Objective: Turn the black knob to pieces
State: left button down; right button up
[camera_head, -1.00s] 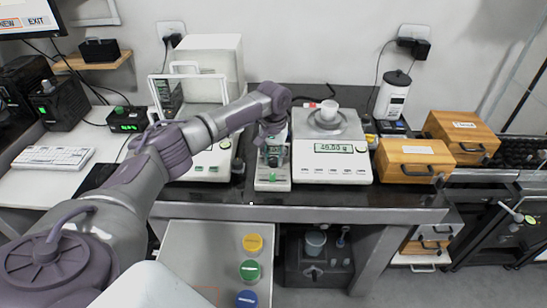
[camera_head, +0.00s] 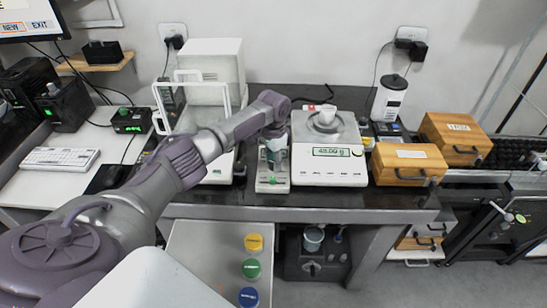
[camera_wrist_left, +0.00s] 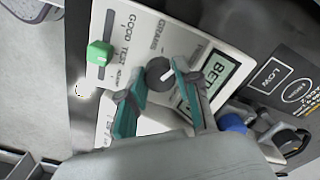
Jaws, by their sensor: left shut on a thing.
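The black knob (camera_wrist_left: 160,74) sits on the light panel of a small device (camera_head: 272,184), beside the printed word GRAMS. It has a pale pointer mark; which setting it points at is not clear. My left gripper (camera_wrist_left: 159,72) has its two teal fingertips on either side of the knob, shut on it. In the head view my left gripper (camera_head: 273,154) reaches down over the device and hides the knob. The device's display (camera_wrist_left: 216,76) is partly hidden by a finger. My right gripper is not in view.
A green slider button (camera_wrist_left: 98,53) is on the same panel. Wooden boxes (camera_head: 408,166) are further right. A framed balance (camera_head: 213,165) stands on the left.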

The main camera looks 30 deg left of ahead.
pick_arm(q)
jog(key=m+p, duration=0.1)
jog(key=m, duration=0.4)
jog(key=shift+m, duration=0.3)
dwell(0.4)
jog(key=c, duration=0.8)
grip_release()
jog(key=shift+r, duration=0.3)
notch_tip(320, 180, up, 12)
jog(key=shift+f, duration=0.25)
